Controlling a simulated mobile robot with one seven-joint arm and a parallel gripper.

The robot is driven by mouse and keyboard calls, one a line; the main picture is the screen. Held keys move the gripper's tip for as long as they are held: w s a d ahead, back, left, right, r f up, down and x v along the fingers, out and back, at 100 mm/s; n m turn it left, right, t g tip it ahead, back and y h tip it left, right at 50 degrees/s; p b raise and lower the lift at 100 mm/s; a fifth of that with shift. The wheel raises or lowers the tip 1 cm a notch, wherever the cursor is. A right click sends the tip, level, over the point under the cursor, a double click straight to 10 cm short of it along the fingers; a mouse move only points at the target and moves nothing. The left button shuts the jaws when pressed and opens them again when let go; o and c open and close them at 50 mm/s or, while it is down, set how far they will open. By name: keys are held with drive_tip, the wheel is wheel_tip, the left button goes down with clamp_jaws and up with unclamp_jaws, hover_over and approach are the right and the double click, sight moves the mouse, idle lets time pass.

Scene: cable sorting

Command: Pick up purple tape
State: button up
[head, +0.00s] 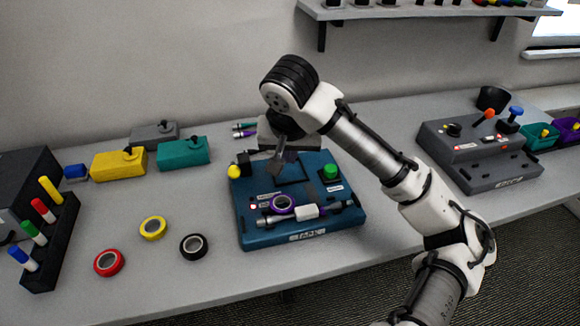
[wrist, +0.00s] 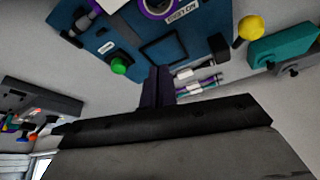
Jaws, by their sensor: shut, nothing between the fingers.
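The purple tape (head: 281,204) is a ring lying on the blue tape station (head: 350,239), near its front left, behind a white and dark roller. In the wrist view the purple tape (wrist: 160,5) is cut off by the top edge, on the blue station (wrist: 105,42). My gripper (head: 275,167) is above the back left part of the station, pointing down, apart from the tape. In the wrist view my gripper (wrist: 158,75) has its fingers together with nothing between them.
Red tape (head: 109,263), yellow tape (head: 153,228) and black tape (head: 193,246) lie left of the station. A marker rack (head: 65,240) stands far left. A yellow knob (head: 234,171) and a green button (head: 330,171) rise from the station. A dark grey station (head: 480,150) stands right.

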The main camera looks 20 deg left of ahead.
drive_tip(key=o, duration=0.5)
drive_tip(key=shift+s+r+g, duration=0.25)
drive_tip(key=shift+r+g, duration=0.15)
drive_tip(key=shift+r, duration=0.15)
drive_tip(key=shift+c, duration=0.2)
drive_tip(key=shift+o, duration=1.2)
drive_tip(key=shift+s+a+r+g+h, duration=0.1)
drive_tip(key=shift+s+r+g+h, duration=0.2)
drive_tip(key=shift+g, duration=0.2)
drive_tip(key=o, duration=0.7)
drive_tip(key=shift+s+a+r+m+g+h, duration=0.25)
drive_tip(key=shift+s+r+m+g+h, duration=0.15)
drive_tip(key=shift+s+r+g, duration=0.6)
drive_tip(key=shift+o, duration=0.8)
drive_tip(key=shift+w+f+g, duration=0.1)
drive_tip(key=shift+f+g, duration=0.1)
drive_tip(key=shift+g, duration=0.1)
hover_over(283, 205)
drive_tip(key=f, duration=0.8)
drive_tip(key=shift+s+f, duration=0.1)
drive_tip(key=shift+s, duration=0.15)
drive_tip(key=shift+w+f+p, duration=0.15)
drive_tip(key=shift+f+p, duration=0.3)
drive_tip(key=shift+f, duration=0.9)
drive_tip(key=shift+w+f+p, duration=0.1)
drive_tip(key=shift+f+p, duration=0.3)
drive_tip(key=shift+f, duration=0.9)
